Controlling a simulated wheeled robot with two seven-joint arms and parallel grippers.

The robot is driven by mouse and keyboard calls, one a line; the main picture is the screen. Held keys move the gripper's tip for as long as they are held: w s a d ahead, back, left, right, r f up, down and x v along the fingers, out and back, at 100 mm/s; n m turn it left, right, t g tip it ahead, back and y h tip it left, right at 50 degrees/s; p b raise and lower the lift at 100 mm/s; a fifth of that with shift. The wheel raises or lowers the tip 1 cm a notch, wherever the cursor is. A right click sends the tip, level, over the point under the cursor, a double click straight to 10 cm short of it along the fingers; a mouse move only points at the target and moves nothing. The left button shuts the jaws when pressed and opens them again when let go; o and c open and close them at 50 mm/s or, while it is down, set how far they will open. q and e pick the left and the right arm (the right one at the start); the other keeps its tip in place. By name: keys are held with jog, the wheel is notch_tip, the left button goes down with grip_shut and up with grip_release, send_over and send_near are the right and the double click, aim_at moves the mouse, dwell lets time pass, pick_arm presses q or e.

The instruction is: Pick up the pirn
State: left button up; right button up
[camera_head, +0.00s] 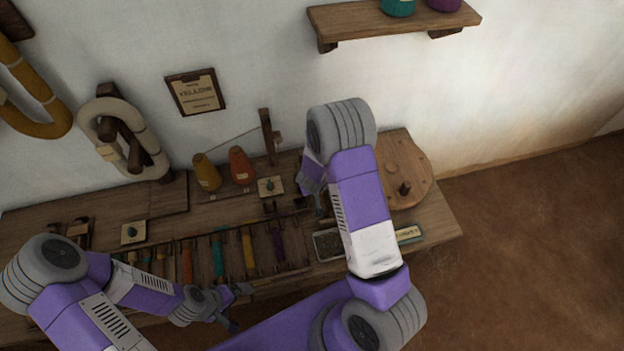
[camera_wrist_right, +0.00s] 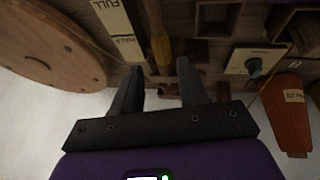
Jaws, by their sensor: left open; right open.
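Several pirns wound in different colours lie in a row on the bench in the head view, among them a teal one (camera_head: 217,256), a yellow one (camera_head: 249,252) and a purple one (camera_head: 278,244). My left gripper (camera_head: 238,304) is open and empty at the front edge, in front of the row. My right gripper is mostly hidden behind its own arm in the head view. In the right wrist view this gripper (camera_wrist_right: 158,70) is open, with a slim yellow-brown piece (camera_wrist_right: 161,50), perhaps a pirn, just beyond and between its fingertips. I cannot tell whether they touch.
Yellow (camera_head: 207,172) and orange (camera_head: 241,165) thread cones stand at the back. A small tray (camera_head: 328,257) and a label card (camera_head: 409,234) lie near the right arm. A shelf (camera_head: 390,22) hangs above.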

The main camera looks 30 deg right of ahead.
aim_at(321, 195)
jog(key=b+x, duration=0.3)
jog(key=x, duration=0.4)
jog(key=shift+s+a+f, duration=0.1)
jog(key=shift+a, duration=0.05)
grip_shut()
